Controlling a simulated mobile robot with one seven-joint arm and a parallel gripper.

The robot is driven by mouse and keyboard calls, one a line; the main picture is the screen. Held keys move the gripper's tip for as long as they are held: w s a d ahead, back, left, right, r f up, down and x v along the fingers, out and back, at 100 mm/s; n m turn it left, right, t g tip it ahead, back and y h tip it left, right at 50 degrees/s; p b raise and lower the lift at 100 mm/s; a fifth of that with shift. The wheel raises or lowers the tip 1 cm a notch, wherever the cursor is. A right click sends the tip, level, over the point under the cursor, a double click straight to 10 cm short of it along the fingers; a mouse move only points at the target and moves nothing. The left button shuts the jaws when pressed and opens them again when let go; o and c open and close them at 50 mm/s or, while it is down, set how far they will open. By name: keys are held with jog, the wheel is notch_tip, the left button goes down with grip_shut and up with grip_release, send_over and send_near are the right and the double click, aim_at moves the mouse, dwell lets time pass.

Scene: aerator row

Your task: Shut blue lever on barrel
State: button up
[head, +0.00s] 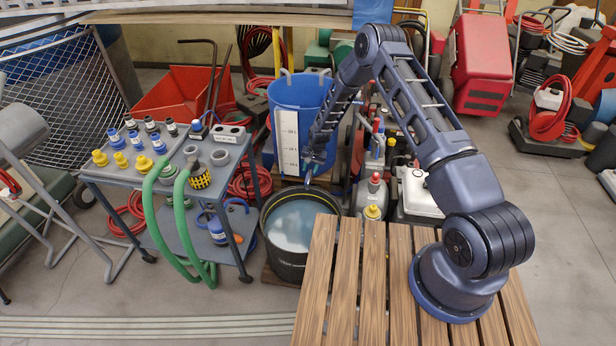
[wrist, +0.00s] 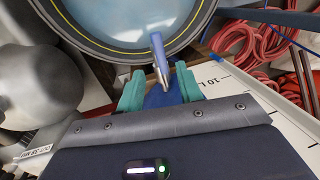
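The blue barrel (head: 290,95) stands upright behind the black tub, with a white litre scale on its front. Its blue lever (wrist: 156,46) shows in the wrist view, joined to a grey metal piece and reaching out over the tub. My gripper (wrist: 159,88) has two teal fingers, spread apart, one on each side of the lever's lower end. I see a gap beside each finger, so it is open and holds nothing. In the head view my gripper (head: 313,162) is low in front of the barrel and hides most of the tap area.
A black tub (head: 265,222) of pale liquid stands below the tap. A grey cart (head: 230,165) with fittings and green hoses is at left. Red hoses (wrist: 230,40) lie beside the barrel. Bottles and a white canister (head: 418,190) crowd the right.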

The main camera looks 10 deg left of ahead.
aim_at(307, 178)
jog(key=shift+a+f, duration=0.2)
jog(key=shift+f, duration=0.7)
jog(key=shift+a+f, duration=0.2)
jog(key=shift+f, duration=0.75)
jog(key=shift+a+f, duration=0.2)
jog(key=shift+f, duration=0.7)
jog(key=shift+c, duration=0.5)
grip_shut()
